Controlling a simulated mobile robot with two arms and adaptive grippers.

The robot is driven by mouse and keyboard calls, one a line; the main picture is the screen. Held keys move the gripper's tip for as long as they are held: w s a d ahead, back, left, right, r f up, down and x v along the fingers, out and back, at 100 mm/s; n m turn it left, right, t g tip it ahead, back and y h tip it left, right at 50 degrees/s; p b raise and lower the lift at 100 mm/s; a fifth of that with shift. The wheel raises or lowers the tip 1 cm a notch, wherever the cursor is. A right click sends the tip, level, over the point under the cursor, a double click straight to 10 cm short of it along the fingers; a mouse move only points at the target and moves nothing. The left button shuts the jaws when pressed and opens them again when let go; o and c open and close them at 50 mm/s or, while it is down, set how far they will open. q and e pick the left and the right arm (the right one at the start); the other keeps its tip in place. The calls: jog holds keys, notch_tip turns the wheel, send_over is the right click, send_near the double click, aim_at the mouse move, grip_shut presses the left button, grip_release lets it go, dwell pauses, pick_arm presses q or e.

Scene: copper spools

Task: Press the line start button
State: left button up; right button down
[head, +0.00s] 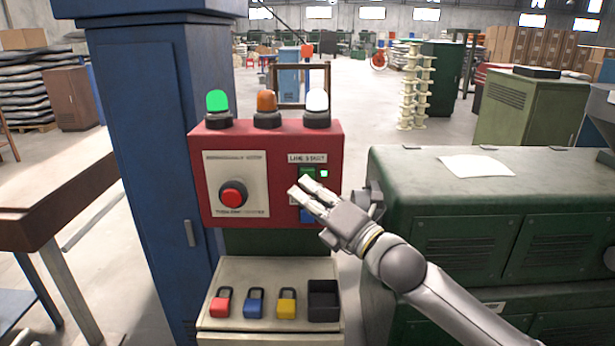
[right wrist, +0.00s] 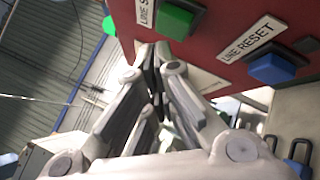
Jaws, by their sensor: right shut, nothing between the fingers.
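The red control box (head: 275,135) stands ahead in the head view. Its green button (head: 308,172) sits under the LINE START label (head: 307,158); the gripper partly covers the area below it. In the right wrist view the green button (right wrist: 180,20) appears up and right of the fingertips (right wrist: 154,52). I cannot tell whether they touch the box. My left gripper is out of view.
A blue button (right wrist: 272,68) labelled LINE RESET lies below the green one. A red mushroom button (head: 233,195) is on the left panel. Green, orange and white lamps top the box; the green lamp (head: 217,102) is bright. Several padlocks (head: 254,303) lie below. A green cabinet (head: 400,180) stands right.

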jog(key=s, duration=0.5)
dwell(0.3)
dwell(0.5)
